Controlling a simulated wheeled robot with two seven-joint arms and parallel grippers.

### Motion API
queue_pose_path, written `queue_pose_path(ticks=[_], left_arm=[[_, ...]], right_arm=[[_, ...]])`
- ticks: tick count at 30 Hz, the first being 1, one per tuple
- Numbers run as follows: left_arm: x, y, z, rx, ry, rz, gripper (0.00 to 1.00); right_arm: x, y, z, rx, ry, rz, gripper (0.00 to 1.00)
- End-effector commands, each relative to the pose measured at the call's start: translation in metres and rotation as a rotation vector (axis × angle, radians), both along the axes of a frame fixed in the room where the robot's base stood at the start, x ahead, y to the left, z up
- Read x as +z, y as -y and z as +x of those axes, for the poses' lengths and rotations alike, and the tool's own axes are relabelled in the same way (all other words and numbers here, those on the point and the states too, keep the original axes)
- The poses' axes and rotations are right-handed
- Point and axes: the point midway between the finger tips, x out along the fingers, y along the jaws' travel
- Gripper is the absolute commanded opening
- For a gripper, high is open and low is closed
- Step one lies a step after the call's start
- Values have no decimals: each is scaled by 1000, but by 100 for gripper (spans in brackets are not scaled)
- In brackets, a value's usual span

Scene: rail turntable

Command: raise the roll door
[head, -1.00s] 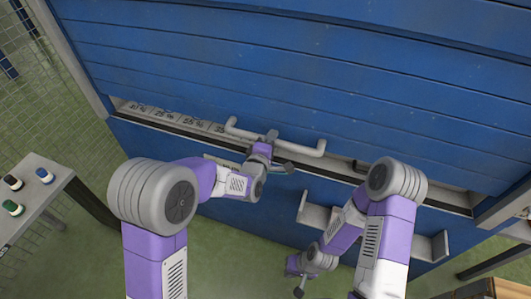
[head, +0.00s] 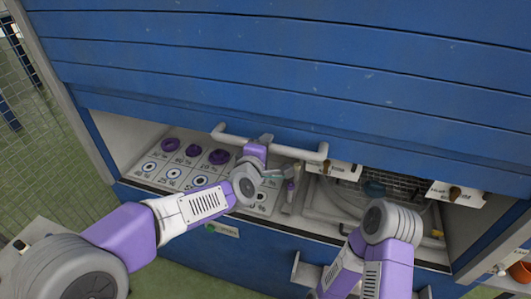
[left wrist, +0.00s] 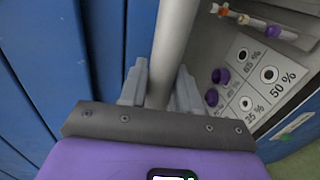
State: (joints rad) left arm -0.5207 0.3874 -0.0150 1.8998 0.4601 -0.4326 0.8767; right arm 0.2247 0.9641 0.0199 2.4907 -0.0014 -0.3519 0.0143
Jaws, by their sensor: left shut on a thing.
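The blue slatted roll door (head: 300,75) is partly raised, with an open gap below its lower edge. A light grey bar handle (head: 285,149) runs along the door near that edge. My left gripper (head: 264,141) is at the middle of the handle. In the left wrist view, the fingers of my left gripper (left wrist: 160,90) stand on both sides of the handle bar (left wrist: 172,50), shut on it. My right arm shows at the lower right of the head view, but its gripper is out of the picture.
Inside the opening, a marked panel (head: 172,174) with purple rings and percent labels lies at the left. A grey hose (head: 325,205) and a dark grid lie at the right. Small white tags with brown knobs (head: 455,193) hang at the right.

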Motion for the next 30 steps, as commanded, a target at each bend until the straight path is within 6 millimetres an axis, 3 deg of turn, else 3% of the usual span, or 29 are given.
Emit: queue_pose_path(ticks=[1, 6, 19, 20, 21, 24, 30], left_arm=[[13, -1, 1, 4, 9, -4, 0], [23, -1, 1, 5, 7, -3, 0], [24, -1, 1, 5, 6, -2, 0], [24, -1, 1, 5, 6, -2, 34], [24, -1, 1, 5, 6, -2, 40], [23, -1, 1, 4, 4, -2, 51], [22, -1, 1, 2, 1, 0, 51]], right_arm=[[8, 0, 0, 0, 0, 0, 0], [14, 0, 0, 0, 0, 0, 0], [15, 0, 0, 0, 0, 0, 0], [15, 0, 0, 0, 0, 0, 0], [15, 0, 0, 0, 0, 0, 0], [15, 0, 0, 0, 0, 0, 0], [15, 0, 0, 0, 0, 0, 0]])
